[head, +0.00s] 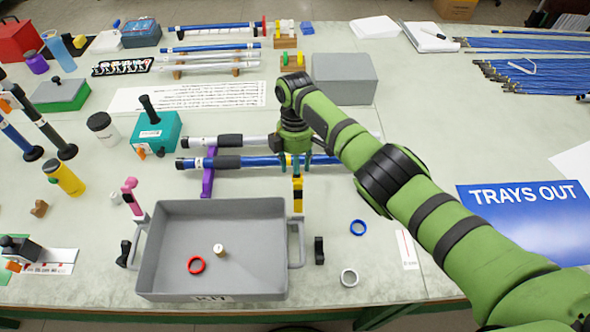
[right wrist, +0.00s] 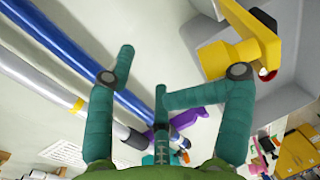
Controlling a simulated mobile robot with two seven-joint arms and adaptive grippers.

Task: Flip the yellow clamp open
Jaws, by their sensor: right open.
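The yellow clamp (head: 298,198) stands by the far right corner of the grey tray (head: 160,232). It also shows at the upper right of the right wrist view (right wrist: 222,57), beside the grey tray wall, with a red tip on one end. Whether its lever is up or down I cannot tell. My right gripper (head: 296,161) is just beyond the clamp, above the blue rod (head: 235,162). In the right wrist view its teal fingers (right wrist: 143,74) are spread and empty, with the clamp outside them to the right. My left gripper is not in view.
A pink clamp (head: 131,196) is at the tray's far left corner, black clamps (head: 319,251) near its front corners. The tray holds a red ring (head: 196,265) and a small cylinder (head: 219,250). A purple rod stand (head: 208,178) lies behind. A blue ring (head: 358,227) lies right.

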